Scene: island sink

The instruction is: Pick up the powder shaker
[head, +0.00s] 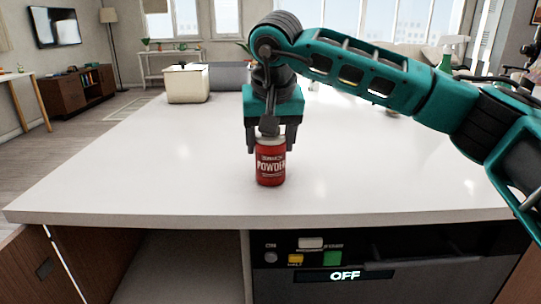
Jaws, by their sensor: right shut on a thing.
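The fingers and palm hide part of the white top. I cannot tell whether the shaker's base touches the counter. My left gripper is not in view.
A cream lidded container (187,86) stands at the back left of the counter (120,170). The counter around the shaker is clear.

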